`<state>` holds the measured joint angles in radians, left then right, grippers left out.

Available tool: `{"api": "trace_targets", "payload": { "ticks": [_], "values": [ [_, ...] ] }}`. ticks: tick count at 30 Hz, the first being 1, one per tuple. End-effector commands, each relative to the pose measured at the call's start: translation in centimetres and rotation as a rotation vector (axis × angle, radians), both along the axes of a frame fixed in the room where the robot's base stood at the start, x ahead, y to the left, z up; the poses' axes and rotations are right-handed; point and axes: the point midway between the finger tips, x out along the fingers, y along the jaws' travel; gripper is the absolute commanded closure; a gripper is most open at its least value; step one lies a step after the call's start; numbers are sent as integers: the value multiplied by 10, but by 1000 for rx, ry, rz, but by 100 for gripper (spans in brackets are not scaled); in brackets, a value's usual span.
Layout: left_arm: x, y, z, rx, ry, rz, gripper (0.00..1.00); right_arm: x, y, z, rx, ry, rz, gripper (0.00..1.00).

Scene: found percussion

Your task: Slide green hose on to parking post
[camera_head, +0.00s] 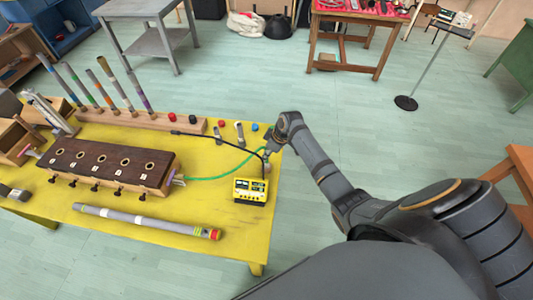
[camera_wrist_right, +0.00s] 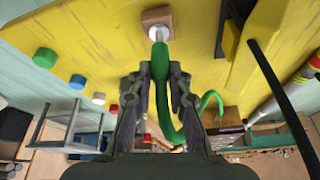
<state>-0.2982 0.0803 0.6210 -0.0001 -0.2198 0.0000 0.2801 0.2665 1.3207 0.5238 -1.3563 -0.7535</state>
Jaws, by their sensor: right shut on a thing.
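My right gripper (camera_head: 268,152) is at the right edge of the yellow table. In the right wrist view, its fingers (camera_wrist_right: 163,85) are shut on the green hose (camera_wrist_right: 160,62) close to its end. The hose end meets the pale parking post (camera_wrist_right: 158,33), which stands on a small wooden block (camera_wrist_right: 157,14). I cannot tell whether the hose end is around the post or only against it. In the head view, the hose (camera_head: 222,172) runs to the right end of a dark-topped wooden box with holes (camera_head: 110,165). The gripper hides the post there. My left gripper is not in view.
A yellow meter box (camera_head: 250,191) stands close to my right gripper, with a black cable near it. A grey tube (camera_head: 145,220) lies along the yellow table's (camera_head: 215,262) front. Several colored tubes stand in a wooden rack (camera_head: 140,119) behind. Small colored caps lie near the far edge.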

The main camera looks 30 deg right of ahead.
Motion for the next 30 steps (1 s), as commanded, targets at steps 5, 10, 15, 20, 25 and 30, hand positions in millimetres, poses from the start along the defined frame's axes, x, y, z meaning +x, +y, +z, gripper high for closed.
{"api": "trace_targets", "payload": {
  "ticks": [5,10,15,20,25,30],
  "values": [
    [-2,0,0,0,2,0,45,0,0,0,0,0,0,100],
    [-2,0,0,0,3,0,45,0,0,0,0,0,0,100],
    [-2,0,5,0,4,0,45,1,0,1,-3,-3,-1,100],
    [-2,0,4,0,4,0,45,1,0,0,-4,-4,0,100],
    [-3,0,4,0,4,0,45,1,0,0,-3,-3,-1,100],
    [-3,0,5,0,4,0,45,1,0,0,-3,-3,-1,100]
  ]
}}
